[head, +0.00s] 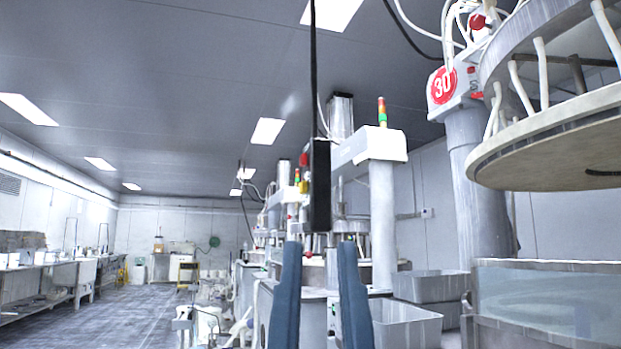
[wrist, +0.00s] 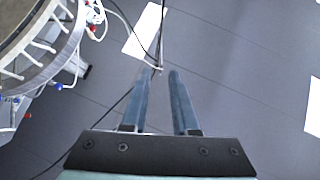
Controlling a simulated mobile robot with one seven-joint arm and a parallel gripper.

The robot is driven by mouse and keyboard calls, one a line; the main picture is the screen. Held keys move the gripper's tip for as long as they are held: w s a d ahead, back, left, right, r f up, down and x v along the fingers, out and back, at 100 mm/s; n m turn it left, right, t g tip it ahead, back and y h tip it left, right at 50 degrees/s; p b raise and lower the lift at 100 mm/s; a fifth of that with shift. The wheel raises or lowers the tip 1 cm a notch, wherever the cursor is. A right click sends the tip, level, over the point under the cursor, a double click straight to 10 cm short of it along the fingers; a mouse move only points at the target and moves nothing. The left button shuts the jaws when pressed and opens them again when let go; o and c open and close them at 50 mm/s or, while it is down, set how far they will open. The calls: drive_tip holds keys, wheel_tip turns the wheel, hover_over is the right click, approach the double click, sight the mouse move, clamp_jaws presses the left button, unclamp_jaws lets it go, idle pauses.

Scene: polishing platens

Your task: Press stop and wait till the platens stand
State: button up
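My gripper (head: 320,244) is open and empty, with two blue fingers pointing up in the head view. A black box (head: 320,186) hangs on a cable just above the fingertips; its face shows no clear buttons, so I cannot tell if it bears the stop. The gap in depth is unclear. In the wrist view the open gripper (wrist: 158,69) has cables beyond its fingertips. A large round upper platen (head: 560,145) hangs at right above a tub; it also shows in the wrist view (wrist: 45,70). Whether it turns cannot be told. Lower platens are hidden.
A grey column (head: 480,185) with a red "30" sign (head: 443,86) stands at right. Grey bins (head: 405,322) and a glass-sided tub (head: 545,300) stand below. More machines line the middle. A bench (head: 45,285) runs along the left; the floor (head: 115,320) there is clear.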

clamp_jaws()
idle(1.2)
